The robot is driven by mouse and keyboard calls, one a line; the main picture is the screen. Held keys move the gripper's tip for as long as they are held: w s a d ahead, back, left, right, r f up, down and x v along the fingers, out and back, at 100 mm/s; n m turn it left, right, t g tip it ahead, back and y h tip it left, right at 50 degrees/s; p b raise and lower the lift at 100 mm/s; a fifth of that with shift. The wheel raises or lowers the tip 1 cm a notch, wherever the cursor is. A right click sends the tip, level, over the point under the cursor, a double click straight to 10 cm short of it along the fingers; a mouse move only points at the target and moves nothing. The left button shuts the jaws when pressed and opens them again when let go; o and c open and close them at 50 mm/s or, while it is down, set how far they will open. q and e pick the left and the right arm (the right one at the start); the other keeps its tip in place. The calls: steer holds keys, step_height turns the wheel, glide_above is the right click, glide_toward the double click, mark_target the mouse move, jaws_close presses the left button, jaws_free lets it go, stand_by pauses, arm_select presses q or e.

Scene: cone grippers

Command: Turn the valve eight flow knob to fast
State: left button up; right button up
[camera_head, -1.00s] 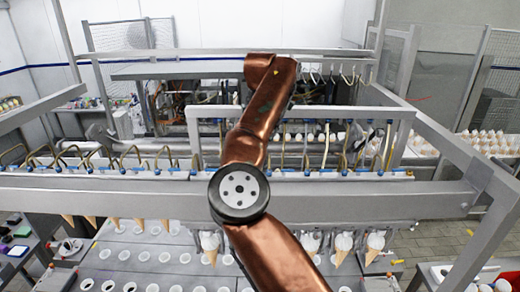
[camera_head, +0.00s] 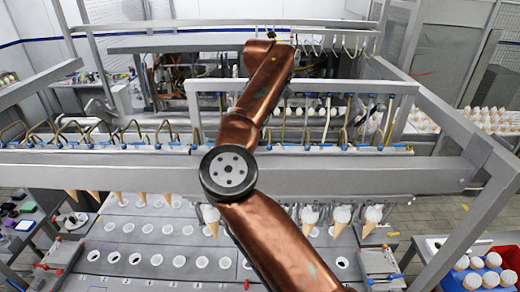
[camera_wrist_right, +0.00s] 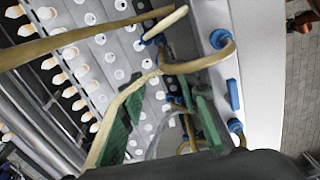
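The row of valves (camera_head: 195,147) with blue fittings and curved hoses runs along the rail in the head view. I cannot tell which one is valve eight, and no fast marking is readable. In the right wrist view, a blue fitting (camera_wrist_right: 220,38) with a tan hose and a small blue lever-like part (camera_wrist_right: 233,95) sit on a pale rail. My right gripper (camera_wrist_right: 170,100) shows two green fingers spread apart, with hose and blue fittings seen between them. Whether it touches anything is unclear. In the head view, its fingers cannot be made out. My left gripper is not in view.
Ice cream cones (camera_head: 310,216) hang under the rail, above a grey plate with several round holes (camera_head: 180,262). A metal frame (camera_head: 300,86) stands above the valves. White-topped items fill a tray (camera_head: 490,282) at lower right. Hoses crowd the space around the right gripper.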

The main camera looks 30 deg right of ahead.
step_height(320, 180, down, 6)
steer(key=shift+s+f+p, duration=0.1)
steer(key=shift+s+p, duration=0.05)
steer(key=shift+p, duration=0.55)
steer(key=shift+c, duration=0.7)
jaws_close()
